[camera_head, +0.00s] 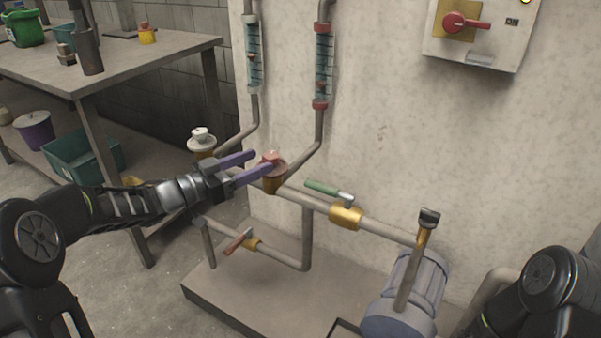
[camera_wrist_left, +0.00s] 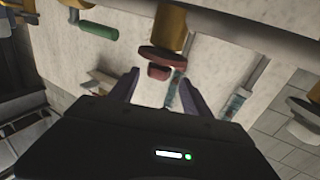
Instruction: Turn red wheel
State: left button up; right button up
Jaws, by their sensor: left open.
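The red wheel (camera_head: 272,159) is a small round red handle on a brass valve on the pipe in front of the wall. In the left wrist view the red wheel (camera_wrist_left: 160,54) is ahead of and between my fingertips. My left gripper (camera_head: 245,166) has purple fingers and is open. In the head view one finger reaches close to the wheel's left side; I cannot tell if it touches. The left gripper also shows in the wrist view (camera_wrist_left: 160,85), with nothing between its fingers up close. My right arm shows at the lower right; its gripper is out of view.
A white wheel (camera_head: 201,139) on a similar valve stands just left of my gripper. A green lever (camera_head: 325,190) is to the right on the pipe, and an orange lever (camera_head: 238,241) is below. A grey motor (camera_head: 408,290) stands at the lower right. A workbench (camera_head: 130,62) is at the left.

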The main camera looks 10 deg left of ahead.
aim_at(278, 154)
pick_arm(q)
jog(key=shift+r+m, duration=0.25)
jog(key=shift+m, duration=0.15)
pick_arm(e)
jog(key=shift+w+f, duration=0.1)
jog(key=shift+f, duration=0.2)
pick_arm(q)
jog(key=shift+w+d+f, duration=0.15)
jog(key=shift+w+d, duration=0.1)
jog(key=shift+d, duration=0.1)
jog(key=b+x, duration=0.2)
jog(key=x, duration=0.4)
jog(key=shift+s+f, duration=0.1)
jog(key=shift+w+d, duration=0.4)
pick_arm(e)
jog(key=f, duration=0.2)
jog(key=shift+w+f, duration=0.2)
jog(key=shift+f, duration=0.15)
